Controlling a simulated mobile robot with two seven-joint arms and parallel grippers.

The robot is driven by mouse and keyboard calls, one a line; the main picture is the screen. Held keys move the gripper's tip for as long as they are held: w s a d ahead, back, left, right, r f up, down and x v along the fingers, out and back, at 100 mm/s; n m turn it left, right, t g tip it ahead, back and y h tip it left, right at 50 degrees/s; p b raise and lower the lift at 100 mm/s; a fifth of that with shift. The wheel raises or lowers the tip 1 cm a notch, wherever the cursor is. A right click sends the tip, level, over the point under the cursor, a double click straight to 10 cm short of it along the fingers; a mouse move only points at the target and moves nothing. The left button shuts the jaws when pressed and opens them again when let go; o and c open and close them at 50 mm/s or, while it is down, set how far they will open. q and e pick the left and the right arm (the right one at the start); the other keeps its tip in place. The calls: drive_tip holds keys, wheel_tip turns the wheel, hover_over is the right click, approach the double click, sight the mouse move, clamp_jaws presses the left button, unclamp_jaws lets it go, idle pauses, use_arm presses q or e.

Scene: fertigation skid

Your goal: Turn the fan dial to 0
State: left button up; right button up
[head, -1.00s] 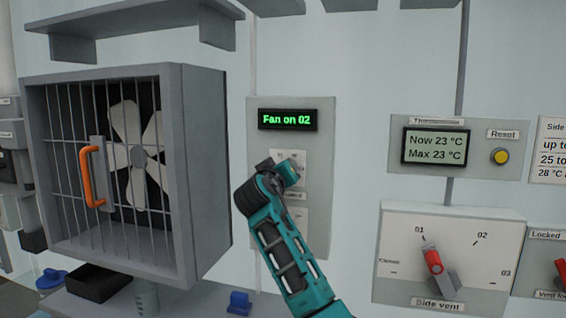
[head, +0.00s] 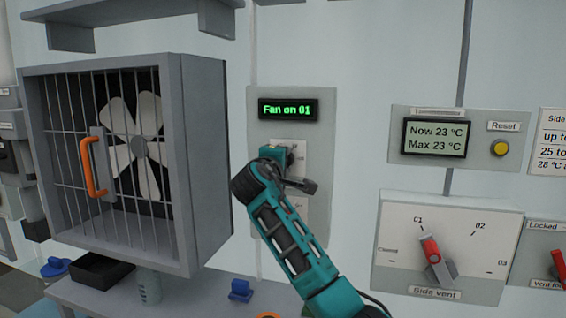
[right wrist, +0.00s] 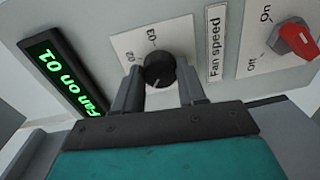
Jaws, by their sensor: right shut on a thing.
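The fan dial (right wrist: 158,68) is a round black knob on a white plate in the right wrist view, beside a "Fan speed" label. The marks 02 and 03 show around it; its other marks are hidden. My right gripper (right wrist: 160,82) has a finger on each side of the dial and is shut on it. In the head view my right gripper (head: 281,158) covers the dial. The green display (head: 288,109) above reads "Fan on 01"; it also shows in the right wrist view (right wrist: 65,75). My left gripper is not in view.
A red On/Off switch (right wrist: 298,38) sits beside the dial's label. The caged fan (head: 138,148) with an orange handle (head: 92,167) stands left. The thermometer panel (head: 437,138), yellow reset button (head: 501,148) and side vent lever (head: 432,255) are right.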

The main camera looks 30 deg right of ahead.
drive_tip(key=shift+n, duration=3.9)
drive_tip(key=o, duration=1.1)
drive_tip(key=shift+c, duration=0.2)
drive_tip(key=b+v, duration=0.1)
drive_tip(key=v, duration=1.2)
drive_tip(key=shift+w, duration=0.2)
drive_tip(key=shift+a, duration=0.1)
